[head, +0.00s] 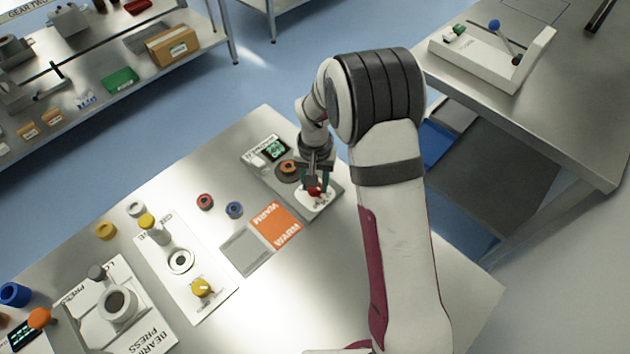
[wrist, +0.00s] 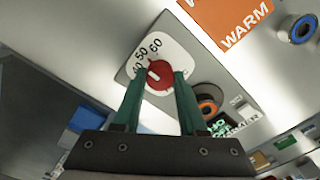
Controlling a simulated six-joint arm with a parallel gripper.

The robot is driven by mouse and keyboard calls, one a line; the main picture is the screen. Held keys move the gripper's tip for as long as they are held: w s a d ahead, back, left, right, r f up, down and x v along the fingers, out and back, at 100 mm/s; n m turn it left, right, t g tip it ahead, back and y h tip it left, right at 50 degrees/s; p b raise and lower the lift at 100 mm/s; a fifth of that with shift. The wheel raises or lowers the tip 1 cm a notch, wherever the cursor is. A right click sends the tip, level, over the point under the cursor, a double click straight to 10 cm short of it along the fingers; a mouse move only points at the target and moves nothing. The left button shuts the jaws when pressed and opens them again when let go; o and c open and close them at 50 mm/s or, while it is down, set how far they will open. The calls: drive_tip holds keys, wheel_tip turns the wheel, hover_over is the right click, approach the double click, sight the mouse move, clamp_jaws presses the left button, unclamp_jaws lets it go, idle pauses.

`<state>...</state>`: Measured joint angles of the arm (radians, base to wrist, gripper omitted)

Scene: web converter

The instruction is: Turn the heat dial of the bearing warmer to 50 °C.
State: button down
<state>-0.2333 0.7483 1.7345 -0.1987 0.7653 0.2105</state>
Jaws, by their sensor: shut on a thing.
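The heat dial is a red knob (head: 314,191) on a white scale plate at the near right end of the bearing warmer (head: 256,155). In the wrist view the red dial (wrist: 160,75) has a pale pointer mark, and the plate (wrist: 178,45) shows 50 and 60, with another number partly hidden. The mark points up and left, toward the 50 side; its exact setting is hard to tell. My gripper (wrist: 157,82) has its green fingers on either side of the dial and is shut on it. It also shows in the head view (head: 315,180).
An orange WARM pad (head: 277,226) and a grey pad (head: 246,251) lie left of the warmer. Red (head: 205,202) and blue (head: 235,210) rings stand nearby. An orange ring (head: 288,167) sits on the warmer beside its lit display (head: 273,149). A yellow knob (head: 202,288) is further left.

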drive_tip(key=shift+c, duration=2.3)
unclamp_jaws()
wheel_tip(320, 180, up, 16)
drive_tip(key=s+d+r+m+y, duration=0.1)
drive_tip(key=s+d, duration=0.2)
drive_tip(key=s, duration=1.1)
drive_tip(key=s+d+r+m, duration=0.1)
drive_tip(key=s+d+m, duration=0.1)
drive_tip(key=s, duration=1.2)
drive_tip(key=shift+d+r+m+y, duration=0.3)
drive_tip(key=shift+d+r+y, duration=0.1)
drive_tip(key=shift+d, duration=0.25)
